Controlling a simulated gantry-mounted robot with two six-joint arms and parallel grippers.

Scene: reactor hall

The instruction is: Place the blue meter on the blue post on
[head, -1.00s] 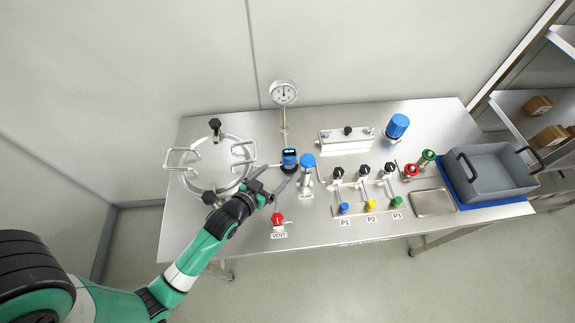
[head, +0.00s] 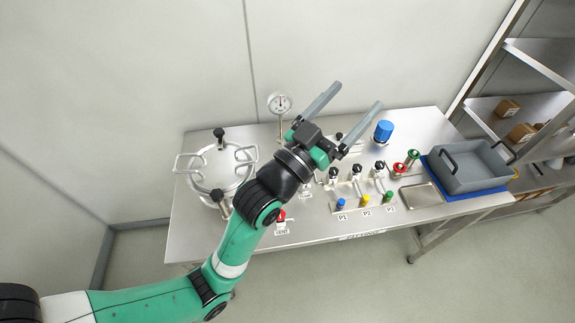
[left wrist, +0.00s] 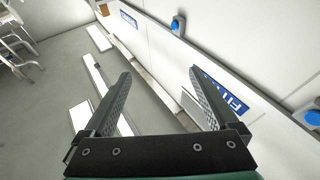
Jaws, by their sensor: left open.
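My left gripper (head: 359,95) is open and empty, raised over the back of the steel table (head: 190,235), its fingers pointing up and right. In the left wrist view (left wrist: 160,100) nothing lies between its fingers. The blue meter, which stood near the middle of the table in the earlier head view, is hidden behind my left arm and gripper. The tall blue-capped post beside it is hidden too. A short blue-topped post (head: 341,203) stands at label P1. A larger blue cylinder (head: 383,131) stands at the back right of the table. My right gripper is not in view.
A lidded round vessel (head: 220,165) stands at the left. A dial gauge (head: 279,103) rises at the back. Black-knobbed valves (head: 379,167), red and green posts, a shallow tray (head: 424,196) and a grey bin (head: 470,170) are to the right. Shelves stand beyond.

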